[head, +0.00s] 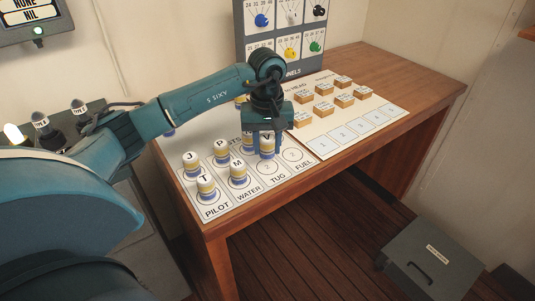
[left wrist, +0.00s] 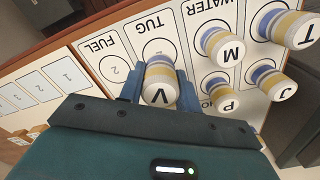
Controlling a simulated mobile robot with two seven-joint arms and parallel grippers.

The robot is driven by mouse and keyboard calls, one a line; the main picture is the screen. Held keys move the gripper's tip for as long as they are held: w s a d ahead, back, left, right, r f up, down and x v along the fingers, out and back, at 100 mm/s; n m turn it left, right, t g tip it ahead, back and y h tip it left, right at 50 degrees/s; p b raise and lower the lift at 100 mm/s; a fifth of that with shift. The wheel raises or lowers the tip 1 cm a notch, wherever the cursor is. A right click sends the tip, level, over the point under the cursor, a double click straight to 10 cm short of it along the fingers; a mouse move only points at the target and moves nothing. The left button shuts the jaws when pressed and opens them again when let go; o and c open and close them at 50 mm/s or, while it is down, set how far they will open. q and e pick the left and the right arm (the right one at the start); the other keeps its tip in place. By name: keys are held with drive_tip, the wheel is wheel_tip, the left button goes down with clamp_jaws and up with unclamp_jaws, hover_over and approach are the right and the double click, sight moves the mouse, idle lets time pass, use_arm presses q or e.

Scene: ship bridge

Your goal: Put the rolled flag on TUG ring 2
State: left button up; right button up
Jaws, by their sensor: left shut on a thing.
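The rolled flag marked V (head: 267,147), white-topped with tan and blue bands, is upright between the fingers of my left gripper (head: 266,140). In the left wrist view the flag (left wrist: 160,84) sits between the two blue fingers, which are shut on it. TUG ring 2 (head: 268,167) shows empty just in front of the flag's lower end in the head view. In the left wrist view the flag partly covers the ring (left wrist: 160,46) beside the TUG label. Whether the flag's base touches the sheet, I cannot tell. My right gripper is out of view.
Several similar flags stand left of it, including M (head: 238,173), T (head: 206,187), P (head: 221,151) and J (head: 190,163). The FUEL ring 2 (head: 292,155) is bare. A card with tan blocks (head: 323,108) lies to the right. A dial panel (head: 285,35) stands behind.

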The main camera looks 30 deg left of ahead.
sight(267, 155)
use_arm(q)
wheel_tip(267, 155, down, 3)
drive_tip(key=shift+f, duration=0.2)
drive_tip(key=shift+f, duration=0.25)
drive_tip(key=o, duration=0.9)
drive_tip(key=shift+o, duration=0.2)
drive_tip(key=shift+r, duration=0.15)
